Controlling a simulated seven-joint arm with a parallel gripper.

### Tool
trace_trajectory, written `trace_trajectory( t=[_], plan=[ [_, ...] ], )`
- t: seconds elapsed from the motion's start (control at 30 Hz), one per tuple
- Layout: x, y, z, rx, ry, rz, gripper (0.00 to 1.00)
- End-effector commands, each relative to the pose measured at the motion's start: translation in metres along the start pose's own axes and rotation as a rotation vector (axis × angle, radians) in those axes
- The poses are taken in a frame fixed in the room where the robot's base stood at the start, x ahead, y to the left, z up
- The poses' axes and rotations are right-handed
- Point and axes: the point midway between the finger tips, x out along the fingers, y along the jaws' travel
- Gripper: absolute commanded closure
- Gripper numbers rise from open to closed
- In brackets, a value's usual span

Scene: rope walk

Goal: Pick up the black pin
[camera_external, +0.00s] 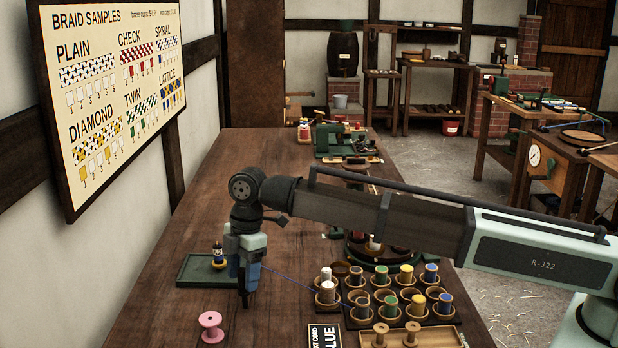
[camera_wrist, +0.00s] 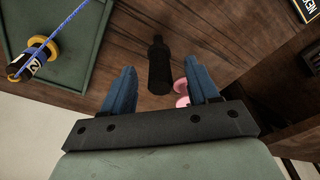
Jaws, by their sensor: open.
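The black pin (camera_wrist: 158,67) is a dark, bottle-shaped piece with a narrower neck. In the wrist view it shows between the fingers of my open gripper (camera_wrist: 160,72), with gaps on both sides. In the external view my gripper (camera_external: 248,268) points down over the wooden bench, its blue fingers close around the dark pin (camera_external: 246,290).
A green tray (camera_external: 196,281) with a dark, blue-wound bobbin (camera_external: 218,254) stands left of my gripper. A pink spool (camera_external: 211,327) stands near the front. Several coloured bobbins in a dark rack (camera_external: 440,318) stand right. A thin blue cord crosses the bench.

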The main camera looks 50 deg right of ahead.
Motion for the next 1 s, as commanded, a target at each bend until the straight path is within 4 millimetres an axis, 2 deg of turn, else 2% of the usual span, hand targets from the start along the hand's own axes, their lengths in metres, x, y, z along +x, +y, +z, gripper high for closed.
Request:
trace_trajectory(
  t=[0.1, 0.2, 0.43, 1.0],
  plan=[
    [0.017, 0.0, 0.001, 0.0, -0.001, -0.002, 0.4],
    [0.023, 0.0, 0.001, 0.0, 0.0, 0.0, 0.4],
    [0.024, 0.0, 0.0, 0.0, 0.0, 0.0, 0.41],
    [0.024, 0.0, 0.0, 0.0, 0.0, 0.0, 0.96]
  ],
)
